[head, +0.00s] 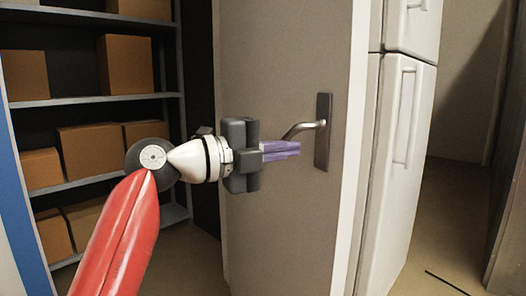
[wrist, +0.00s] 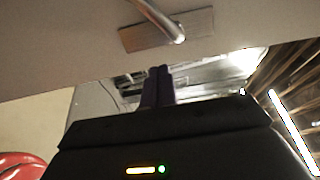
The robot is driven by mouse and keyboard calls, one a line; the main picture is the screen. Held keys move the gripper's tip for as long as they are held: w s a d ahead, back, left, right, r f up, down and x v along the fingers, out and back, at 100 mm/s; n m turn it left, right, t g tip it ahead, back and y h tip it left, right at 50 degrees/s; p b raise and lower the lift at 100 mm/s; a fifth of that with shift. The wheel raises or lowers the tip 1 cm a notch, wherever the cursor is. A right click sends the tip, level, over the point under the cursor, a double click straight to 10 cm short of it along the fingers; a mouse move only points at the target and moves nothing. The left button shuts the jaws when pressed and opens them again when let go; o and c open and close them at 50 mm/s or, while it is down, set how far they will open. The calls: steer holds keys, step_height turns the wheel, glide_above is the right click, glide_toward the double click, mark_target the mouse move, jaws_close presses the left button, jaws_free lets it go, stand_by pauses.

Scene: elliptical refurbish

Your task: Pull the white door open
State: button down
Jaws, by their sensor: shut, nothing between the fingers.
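The white door (head: 270,235) looks grey-white and stands in the middle of the head view. Its metal lever handle (head: 304,128) sits on a dark plate near the door's right edge, with the lever pointing left. My gripper (head: 297,149) has purple fingers closed together, with nothing between them. In the head view the fingertips appear just below the lever, in front of the door face; whether they touch is unclear. In the wrist view, the handle (wrist: 168,28) lies on the door (wrist: 60,55) above the closed fingers (wrist: 158,70), which look apart from it.
A white fridge (head: 398,160) stands right of the door. Metal shelves with cardboard boxes (head: 92,150) show at the left, beyond a dark gap beside the door. Brown floor (head: 440,225) is open to the right of the fridge.

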mark_target(333, 143)
steer(key=x, duration=0.7)
steer(key=shift+d, duration=0.1)
